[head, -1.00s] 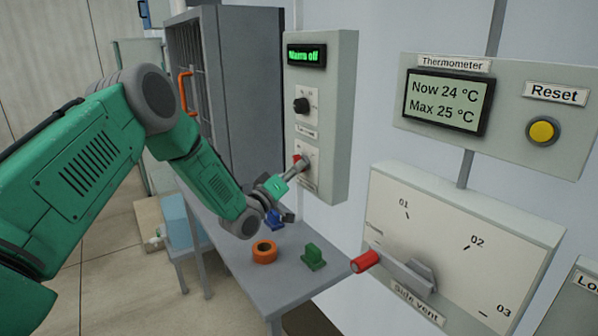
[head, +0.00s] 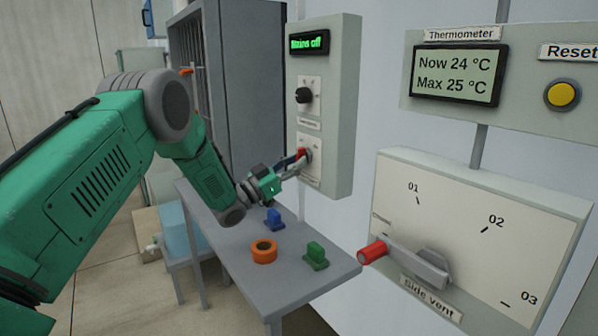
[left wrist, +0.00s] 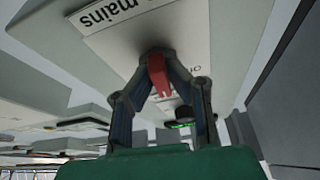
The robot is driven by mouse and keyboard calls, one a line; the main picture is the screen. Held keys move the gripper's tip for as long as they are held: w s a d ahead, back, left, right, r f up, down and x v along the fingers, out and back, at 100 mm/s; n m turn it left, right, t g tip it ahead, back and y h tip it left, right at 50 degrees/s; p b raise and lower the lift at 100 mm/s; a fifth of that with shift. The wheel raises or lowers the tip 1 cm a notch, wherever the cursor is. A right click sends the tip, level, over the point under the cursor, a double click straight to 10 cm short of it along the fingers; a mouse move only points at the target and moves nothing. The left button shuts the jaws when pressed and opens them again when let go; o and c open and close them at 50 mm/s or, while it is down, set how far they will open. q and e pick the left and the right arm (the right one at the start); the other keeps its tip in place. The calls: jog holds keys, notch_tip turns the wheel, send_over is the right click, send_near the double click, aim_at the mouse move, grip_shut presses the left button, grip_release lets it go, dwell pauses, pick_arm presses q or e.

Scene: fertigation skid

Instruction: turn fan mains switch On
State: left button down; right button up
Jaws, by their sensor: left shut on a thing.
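The fan control box (head: 342,120) hangs on the wall. Its green display (head: 309,42) reads "Mains off". The mains switch is a red handle (head: 302,154) on the box's lower plate; it also shows in the left wrist view (left wrist: 158,76), beneath a label ending in "mains". My left gripper (head: 300,162) is at this switch, its fingers shut on either side of the red handle, as the left wrist view (left wrist: 160,85) shows. The fingers partly hide the handle. A black knob (head: 304,96) sits on the plate above. My right gripper is not in view.
A thermometer panel (head: 521,75) with a yellow button and a side vent panel (head: 500,205) with a red-tipped lever (head: 373,252) are at the right. The grey table (head: 230,262) below holds an orange ring (head: 264,252), a blue piece (head: 274,219) and a green piece (head: 316,257).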

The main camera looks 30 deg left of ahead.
pick_arm(q)
jog(key=shift+w+a+r+m+g+h+b, duration=0.1)
jog(key=shift+m+g+h+b, duration=0.5)
jog(key=shift+m, duration=1.15)
jog(key=shift+s+a+r+m+g+h+b, duration=0.15)
jog(key=shift+m+g+h+b, duration=0.45)
jog(key=shift+m, duration=1.2)
jog(key=shift+w+a+r+m+g+h+b, duration=0.25)
jog(key=shift+m+g+h, duration=0.55)
jog(key=shift+m, duration=0.95)
jog(key=shift+s+d+f, duration=0.1)
jog(key=shift+d+f, duration=0.05)
jog(key=shift+d, duration=0.05)
jog(key=c, duration=1.6)
grip_release()
jog(key=shift+o, duration=0.2)
jog(key=shift+s, duration=0.2)
jog(key=shift+a+f, duration=0.1)
jog(key=shift+f, duration=0.15)
